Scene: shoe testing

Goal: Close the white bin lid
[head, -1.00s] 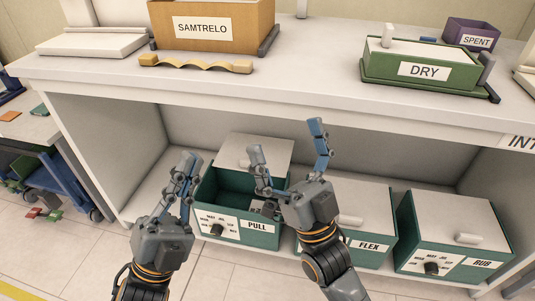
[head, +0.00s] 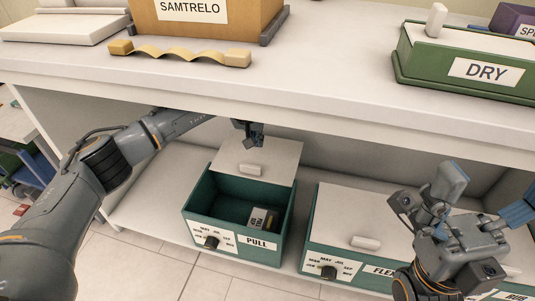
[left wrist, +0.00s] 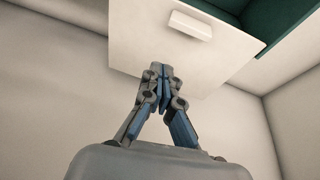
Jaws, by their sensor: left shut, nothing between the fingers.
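The white lid (head: 255,160) of the green PULL bin (head: 238,254) sits slid back, leaving the front of the bin open. Its white handle (head: 251,169) faces up. My left gripper (head: 256,140) is at the lid's rear edge, partly hidden by its arm and the shelf edge. In the left wrist view its fingers (left wrist: 161,74) are shut and empty, with tips at the edge of the lid (left wrist: 190,60); I cannot tell if they touch it. My right gripper (head: 485,193) is open and empty, in front of the FLEX bin.
A small labelled item (head: 260,218) lies inside the PULL bin. The FLEX bin (head: 335,262) stands to its right with its lid on. The shelf top (head: 300,75) overhangs, carrying a SAMTRELO box (head: 200,15) and a green DRY bin (head: 470,75). The shelf left of the PULL bin is clear.

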